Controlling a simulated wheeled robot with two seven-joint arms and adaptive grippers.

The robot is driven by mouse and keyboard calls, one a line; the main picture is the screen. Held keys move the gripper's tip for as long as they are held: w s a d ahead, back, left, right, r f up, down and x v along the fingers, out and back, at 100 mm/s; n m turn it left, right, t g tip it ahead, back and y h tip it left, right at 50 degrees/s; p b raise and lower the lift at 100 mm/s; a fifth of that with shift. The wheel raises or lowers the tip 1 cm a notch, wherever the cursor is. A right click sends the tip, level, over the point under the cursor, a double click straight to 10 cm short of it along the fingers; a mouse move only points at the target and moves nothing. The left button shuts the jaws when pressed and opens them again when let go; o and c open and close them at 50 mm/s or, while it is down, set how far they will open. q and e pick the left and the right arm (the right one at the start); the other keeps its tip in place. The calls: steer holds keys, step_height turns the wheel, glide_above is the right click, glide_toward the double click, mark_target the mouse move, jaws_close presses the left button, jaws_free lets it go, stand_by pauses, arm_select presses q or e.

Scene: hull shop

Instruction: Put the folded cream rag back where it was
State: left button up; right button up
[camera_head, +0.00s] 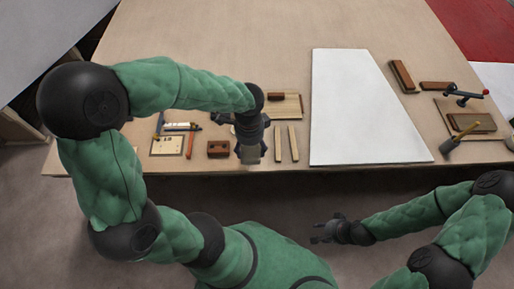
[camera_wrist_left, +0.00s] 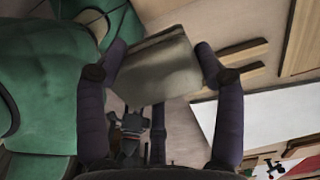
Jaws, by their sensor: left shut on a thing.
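My left gripper (camera_head: 249,142) is over the front part of the bench, pointing down. It is shut on a folded cream rag (camera_wrist_left: 156,66), which looks greyish in the left wrist view and spans the space between the two fingers. In the head view the rag (camera_head: 250,155) shows below the gripper, near the bench's front edge; I cannot tell how high it is held. My right gripper (camera_head: 322,231) is empty, with its fingers apart, in front of the bench and clear of it.
Two wooden strips (camera_head: 286,143) lie just right of the left gripper, and a brown block (camera_head: 218,149) lies left of it. A wooden board (camera_head: 292,104) is behind. A large white sheet (camera_head: 357,110) covers the middle.

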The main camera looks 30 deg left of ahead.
arm_select(q)
steer(key=w+f+b, duration=0.1)
steer(key=w+f, duration=0.1)
steer(key=w+f+b, duration=0.1)
steer(key=w+f, duration=0.1)
steer(key=w+a+f, duration=0.1)
steer(key=w+f, duration=0.1)
steer(key=shift+b, duration=0.4)
steer(key=shift+w+a+f+b, duration=0.15)
steer(key=shift+f+b, duration=0.4)
steer(key=shift+f, duration=0.35)
steer(key=shift+w+d+f+b, duration=0.1)
steer(key=shift+f+b, duration=0.45)
steer(key=shift+f, duration=0.35)
steer(key=shift+f, duration=0.25)
steer(key=o, duration=1.1)
steer(key=shift+r, duration=0.2)
step_height(320, 180, up, 12)
steer(key=p, duration=0.5)
